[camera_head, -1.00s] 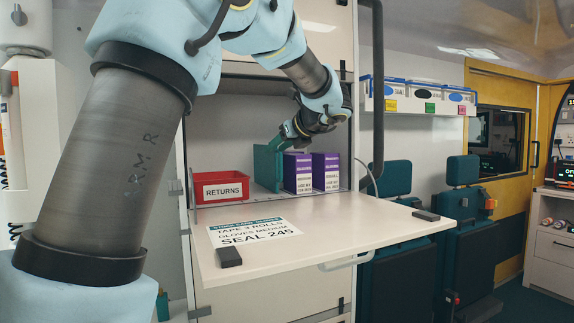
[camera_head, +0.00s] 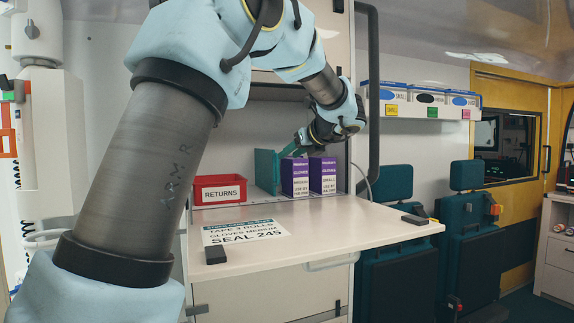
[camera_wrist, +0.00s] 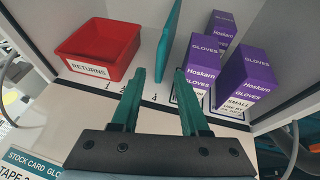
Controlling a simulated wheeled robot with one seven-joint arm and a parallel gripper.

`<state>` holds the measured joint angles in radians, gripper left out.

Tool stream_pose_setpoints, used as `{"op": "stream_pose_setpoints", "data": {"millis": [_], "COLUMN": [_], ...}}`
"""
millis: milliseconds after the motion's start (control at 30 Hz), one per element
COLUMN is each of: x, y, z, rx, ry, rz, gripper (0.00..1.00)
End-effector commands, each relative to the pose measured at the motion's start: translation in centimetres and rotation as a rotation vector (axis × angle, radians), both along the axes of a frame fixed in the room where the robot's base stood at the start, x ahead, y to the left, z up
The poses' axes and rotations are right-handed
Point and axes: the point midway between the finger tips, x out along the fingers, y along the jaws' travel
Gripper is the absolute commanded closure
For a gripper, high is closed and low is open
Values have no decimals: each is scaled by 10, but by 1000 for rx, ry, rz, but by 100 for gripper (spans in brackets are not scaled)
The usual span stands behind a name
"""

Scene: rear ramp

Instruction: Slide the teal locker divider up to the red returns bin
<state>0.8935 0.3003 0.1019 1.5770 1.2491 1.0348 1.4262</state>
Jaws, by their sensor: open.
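The teal divider (camera_head: 266,171) stands upright on the shelf, between the red returns bin (camera_head: 220,188) and the purple glove boxes (camera_head: 295,178). A clear gap separates it from the bin, which is to its left. In the wrist view the divider (camera_wrist: 168,42) rises beyond the fingertips, with the bin (camera_wrist: 98,47) at upper left. My gripper (camera_wrist: 160,74) is open, its teal fingers pointing at the shelf. The divider's near edge lines up between the fingertips; I cannot tell whether it is between them in depth. In the head view my gripper (camera_head: 293,151) is partly hidden by my wrist.
Purple glove boxes (camera_wrist: 245,80) stand close right of the divider. The shelf's front edge carries numbers. A fold-down worktop (camera_head: 340,225) in front holds a stock card (camera_head: 245,232) and black blocks (camera_head: 215,254). The shelf between bin and divider is clear.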

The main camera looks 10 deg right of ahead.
Motion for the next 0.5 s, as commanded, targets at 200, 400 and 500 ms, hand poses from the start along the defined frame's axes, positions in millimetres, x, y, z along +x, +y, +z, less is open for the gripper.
{"op": "stream_pose_setpoints", "data": {"millis": [200,400,500], "x": [37,65,73], "y": [13,21,24], "z": [-15,-27,-31], "rx": [3,3,2], "ry": [2,1,0], "rz": [4,2,1], "gripper": [55,55,55]}}
